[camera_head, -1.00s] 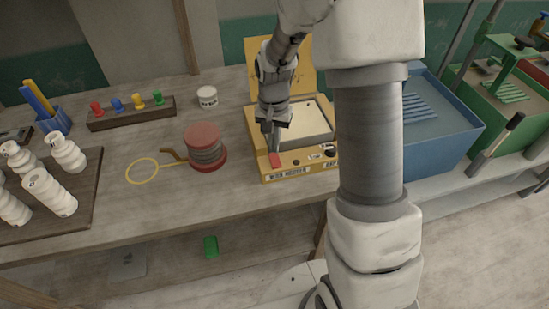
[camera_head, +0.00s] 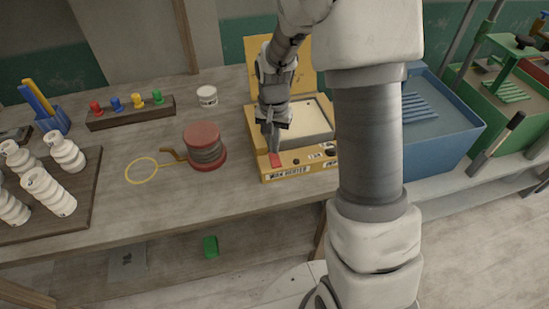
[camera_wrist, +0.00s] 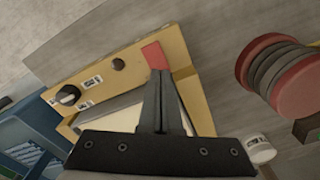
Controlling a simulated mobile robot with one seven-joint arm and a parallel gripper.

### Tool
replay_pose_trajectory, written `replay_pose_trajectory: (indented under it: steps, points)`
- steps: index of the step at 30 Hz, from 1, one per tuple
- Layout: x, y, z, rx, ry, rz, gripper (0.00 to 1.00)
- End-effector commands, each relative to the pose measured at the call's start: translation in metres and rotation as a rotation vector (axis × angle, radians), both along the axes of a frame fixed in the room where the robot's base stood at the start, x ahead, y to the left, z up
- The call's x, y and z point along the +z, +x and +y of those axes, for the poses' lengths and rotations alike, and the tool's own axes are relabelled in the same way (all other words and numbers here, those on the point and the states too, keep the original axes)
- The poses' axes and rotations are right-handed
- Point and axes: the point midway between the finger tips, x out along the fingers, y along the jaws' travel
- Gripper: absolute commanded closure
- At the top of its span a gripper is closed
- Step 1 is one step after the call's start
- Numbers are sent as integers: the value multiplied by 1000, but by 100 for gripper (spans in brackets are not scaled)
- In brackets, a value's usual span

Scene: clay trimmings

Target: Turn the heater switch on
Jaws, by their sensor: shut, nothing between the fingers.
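The wax heater is a yellow box (camera_head: 262,128) with a raised lid and a pale inner tray, standing on the bench. A red switch (camera_head: 275,160) sits at the left end of its front panel; it also shows in the wrist view (camera_wrist: 155,55). My gripper (camera_head: 273,148) points down just behind the switch, shut and empty. In the wrist view the closed fingertips (camera_wrist: 160,74) are at the switch's edge and appear to touch it. I cannot tell which way the switch is tipped.
A black knob (camera_wrist: 68,95) and a small dark button (camera_wrist: 118,64) sit on the same panel. A red spool (camera_head: 204,147) stands left of the heater, a white jar (camera_head: 207,96) behind it. A blue bin (camera_head: 435,120) is to the right.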

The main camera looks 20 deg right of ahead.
Motion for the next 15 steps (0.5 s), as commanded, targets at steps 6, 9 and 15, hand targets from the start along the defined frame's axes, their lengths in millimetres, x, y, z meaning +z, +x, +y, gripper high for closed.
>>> replay_pose_trajectory:
  steps: [6, 9, 15]
  points:
    - [-4, 0, 0, 0, 0, 0, 100]
    - [-6, 0, 0, 0, 0, 0, 100]
    - [-9, 0, 0, 0, 0, 0, 100]
